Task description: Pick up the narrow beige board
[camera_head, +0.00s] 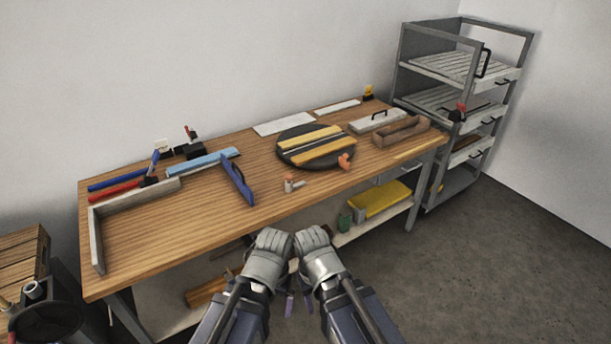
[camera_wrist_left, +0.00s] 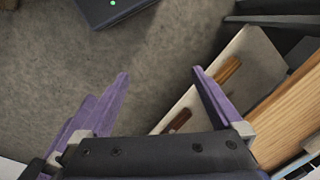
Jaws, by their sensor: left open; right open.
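I cannot tell which is the narrow beige board. My left gripper (camera_head: 289,305) and right gripper (camera_head: 307,303) hang side by side in front of the bench, well away from the boards.
The wooden bench (camera_head: 150,240) also holds a blue square (camera_head: 238,180), a grey angled rail (camera_head: 135,193), a wooden tote (camera_head: 400,130) and white sheets (camera_head: 283,123). A lower shelf carries a yellow item (camera_head: 380,198). A rack (camera_head: 412,50) stands right. The bench's front middle is clear.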

